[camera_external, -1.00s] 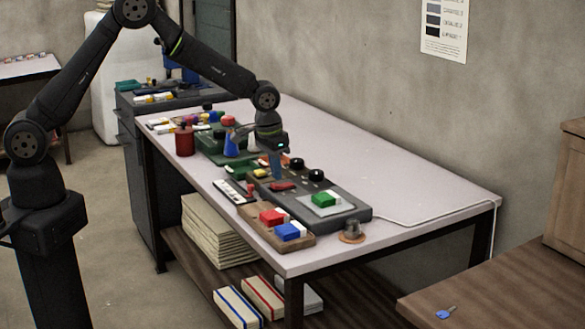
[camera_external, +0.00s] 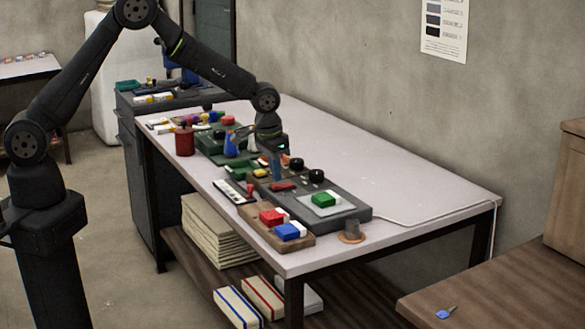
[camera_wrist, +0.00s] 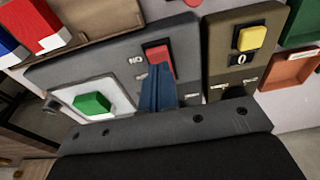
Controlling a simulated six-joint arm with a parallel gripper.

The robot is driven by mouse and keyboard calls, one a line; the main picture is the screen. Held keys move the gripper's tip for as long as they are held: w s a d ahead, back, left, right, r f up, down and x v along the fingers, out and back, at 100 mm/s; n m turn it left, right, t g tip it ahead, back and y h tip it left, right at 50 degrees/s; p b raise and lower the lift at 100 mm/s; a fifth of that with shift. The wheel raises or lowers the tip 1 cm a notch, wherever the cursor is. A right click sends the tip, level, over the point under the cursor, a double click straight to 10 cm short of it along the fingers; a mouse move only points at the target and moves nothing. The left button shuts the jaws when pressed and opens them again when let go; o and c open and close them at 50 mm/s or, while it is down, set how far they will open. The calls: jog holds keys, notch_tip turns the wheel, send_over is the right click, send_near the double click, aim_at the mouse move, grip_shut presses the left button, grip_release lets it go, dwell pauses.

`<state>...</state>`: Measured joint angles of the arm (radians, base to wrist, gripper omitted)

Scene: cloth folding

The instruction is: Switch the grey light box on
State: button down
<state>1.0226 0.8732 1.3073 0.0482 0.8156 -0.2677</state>
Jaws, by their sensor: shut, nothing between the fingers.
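The grey light box (camera_external: 345,211) lies on the table, with a pale panel (camera_external: 335,203) bearing a green block (camera_external: 324,199). The box also fills the middle of the wrist view (camera_wrist: 110,62), with its panel and the green block (camera_wrist: 92,103) at left. Its red switch (camera_wrist: 159,62) sits beside an upside-down "ON" label; it also shows in the external view (camera_external: 283,186). My gripper (camera_wrist: 157,80) is shut and empty, its blue fingertips right at the switch and covering part of it. I cannot tell whether they touch it or which way the switch is tipped.
A brown box (camera_wrist: 229,62) with a yellow button stands close beside the light box. A wooden tray (camera_external: 262,232) with red and blue blocks lies at its front. Black knobs (camera_external: 316,175) stand close behind my gripper. The table's back right is clear.

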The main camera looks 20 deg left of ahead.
aim_at(276, 185)
jog(key=shift+f, duration=0.75)
dwell(0.3)
jog(key=shift+r, duration=3.55)
jog(key=shift+f, duration=0.1)
notch_tip(276, 185, down, 7)
jog(key=shift+r, duration=0.1)
jog(key=shift+r, duration=0.1)
